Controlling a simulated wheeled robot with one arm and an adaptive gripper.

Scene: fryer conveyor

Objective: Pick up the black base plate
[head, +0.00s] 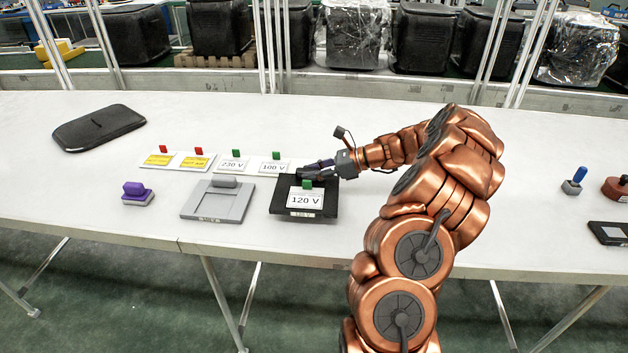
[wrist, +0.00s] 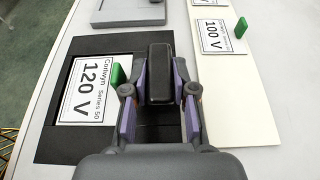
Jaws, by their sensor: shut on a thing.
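The black base plate (head: 276,205) lies on the white table in the head view, with a white 120 V card (head: 305,199) and its green tab set in it. It also shows in the wrist view (wrist: 58,142), where the card lies left of my gripper. My gripper (head: 318,168) is at the plate's far edge. In the wrist view my gripper (wrist: 160,90) has its purple-sided fingers on either side of the plate's raised black handle (wrist: 160,72), shut on it. The plate looks flat; I cannot tell whether it touches the table.
A grey base plate (head: 218,203) lies left of the black one. Behind them is a white strip holding several cards, including 100 V (head: 274,167) and 230 V (head: 234,165). A purple-topped block (head: 137,194) and a black case (head: 98,128) lie further left. The table's front edge is close.

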